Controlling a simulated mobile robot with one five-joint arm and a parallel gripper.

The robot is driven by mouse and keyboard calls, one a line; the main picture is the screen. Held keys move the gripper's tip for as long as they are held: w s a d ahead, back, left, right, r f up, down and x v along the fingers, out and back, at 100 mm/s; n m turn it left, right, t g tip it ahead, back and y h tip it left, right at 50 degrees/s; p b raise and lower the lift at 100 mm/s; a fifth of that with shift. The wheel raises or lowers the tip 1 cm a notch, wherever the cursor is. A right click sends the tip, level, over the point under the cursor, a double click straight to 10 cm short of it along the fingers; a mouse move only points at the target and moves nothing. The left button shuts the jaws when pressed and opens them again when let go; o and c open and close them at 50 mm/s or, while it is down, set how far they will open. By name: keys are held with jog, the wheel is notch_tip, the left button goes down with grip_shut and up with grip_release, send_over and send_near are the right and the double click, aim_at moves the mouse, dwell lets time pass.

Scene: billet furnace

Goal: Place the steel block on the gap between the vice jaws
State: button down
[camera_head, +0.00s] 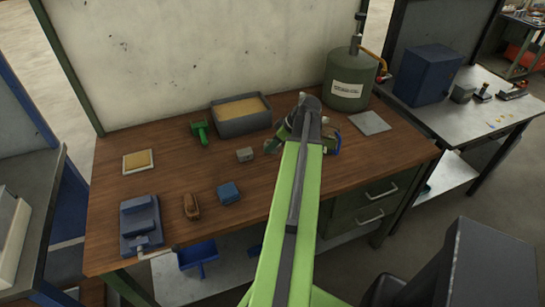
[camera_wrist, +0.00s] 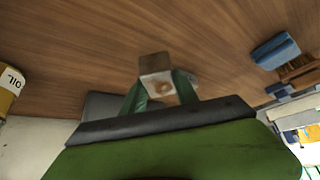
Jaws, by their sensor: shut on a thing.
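The steel block (camera_head: 245,154) is a small grey cube near the middle of the wooden bench. Whether the block touches the bench is hard to tell. The blue vice (camera_head: 140,222) stands at the bench's front left corner, its handle toward the front edge. Its jaw gap is hard to make out.
A blue box (camera_head: 229,193) and a brown brush (camera_head: 191,206) lie between block and vice. A grey bin (camera_head: 240,125), a green tool (camera_head: 200,132) and a framed yellow pad (camera_head: 138,161) are behind. A green drum (camera_head: 350,80) stands back right.

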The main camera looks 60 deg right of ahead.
aim_at(272, 158)
jog(key=shift+w+f+b, duration=0.15)
jog(key=shift+f+b, duration=2)
jog(key=shift+f, duration=0.1)
jog(key=shift+r, duration=0.25)
jog(key=shift+f, duration=0.2)
jog(key=c, duration=0.9)
grip_release()
jog(key=shift+r, duration=0.15)
jog(key=p+v, duration=1)
jog(key=v, duration=0.2)
jog(key=shift+r+p, duration=0.1)
jog(key=shift+p, duration=0.2)
jog(key=shift+w+a, duration=0.1)
